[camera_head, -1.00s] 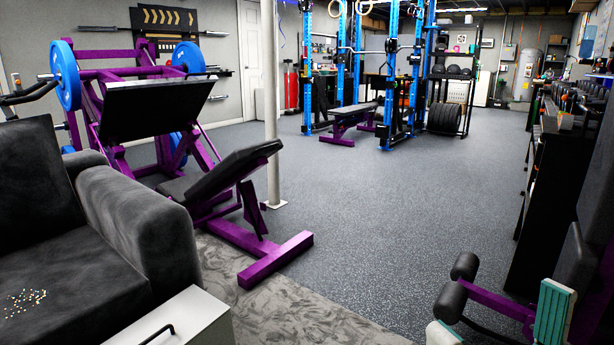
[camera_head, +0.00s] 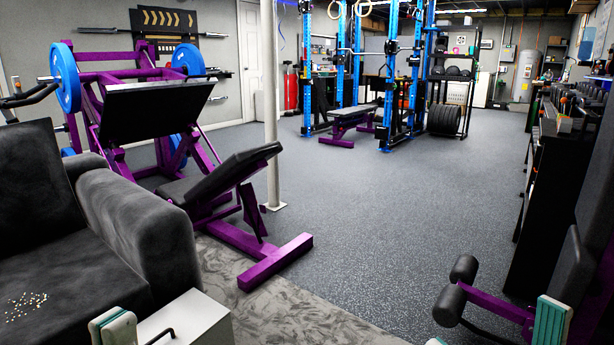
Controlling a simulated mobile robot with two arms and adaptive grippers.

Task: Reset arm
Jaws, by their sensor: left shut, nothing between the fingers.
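My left gripper (camera_head: 114,328) shows at the bottom left edge as a pale, teal-edged tip in front of the sofa and beside a white cabinet. It is shut and holds nothing; its arm is out of frame. At the bottom right, my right gripper (camera_head: 493,330) shows as two separate pale and teal finger parts with a wide gap between them. It looks open and empty. Most of it is cut off by the bottom edge.
A grey sofa (camera_head: 136,222) and the white cabinet (camera_head: 200,318) stand close at left. A purple leg press (camera_head: 262,262) is beyond. A purple bench with black rollers (camera_head: 490,303) and a black rack (camera_head: 545,200) are at right. The middle floor (camera_head: 390,215) is clear.

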